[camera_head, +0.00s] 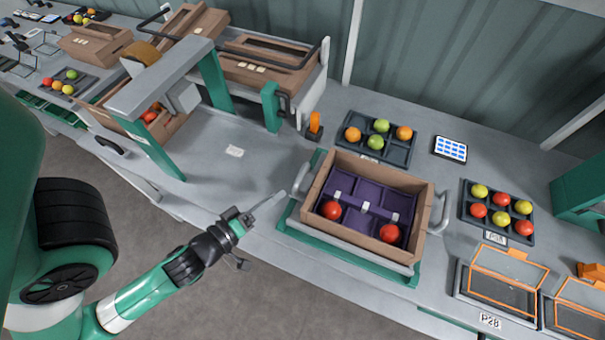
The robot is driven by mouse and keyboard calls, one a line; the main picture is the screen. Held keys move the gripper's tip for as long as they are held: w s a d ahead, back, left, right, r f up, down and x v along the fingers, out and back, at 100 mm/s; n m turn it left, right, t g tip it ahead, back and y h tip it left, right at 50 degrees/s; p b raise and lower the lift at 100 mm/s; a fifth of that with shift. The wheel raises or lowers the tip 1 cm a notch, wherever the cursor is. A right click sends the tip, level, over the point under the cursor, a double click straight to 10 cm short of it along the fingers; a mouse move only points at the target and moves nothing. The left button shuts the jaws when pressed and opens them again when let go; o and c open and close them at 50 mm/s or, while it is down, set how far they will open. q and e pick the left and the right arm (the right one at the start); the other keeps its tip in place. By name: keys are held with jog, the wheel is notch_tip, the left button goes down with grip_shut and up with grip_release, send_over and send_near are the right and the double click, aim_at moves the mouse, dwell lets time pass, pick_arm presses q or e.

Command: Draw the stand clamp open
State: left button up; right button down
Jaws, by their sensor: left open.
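The green stand (405,278) holds a brown cardboard crate (345,236) on the bench. A curved grey clamp arm (299,181) stands at the crate's left side, and another grey arm (440,214) stands at its right. A pale grey bar (269,203) reaches from beside the left clamp arm down towards my left gripper (241,219). My left gripper is open at the bar's near end, left of the stand. I cannot tell whether the bar lies between its fingers. My right gripper is not in view.
The crate has a purple insert (362,197) with two red tomatoes. Tomato trays (398,154) (468,217) lie behind and to the right. A small tablet (451,149) lies between them. A green-and-grey frame (160,148) stands at left. Bare bench (225,185) lies between frame and stand.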

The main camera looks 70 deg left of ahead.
aim_at(302, 174)
pick_arm(q)
jog(key=p+x, duration=0.4)
jog(key=x, duration=0.7)
jog(key=shift+w+a, duration=0.1)
grip_shut()
dwell(1.0)
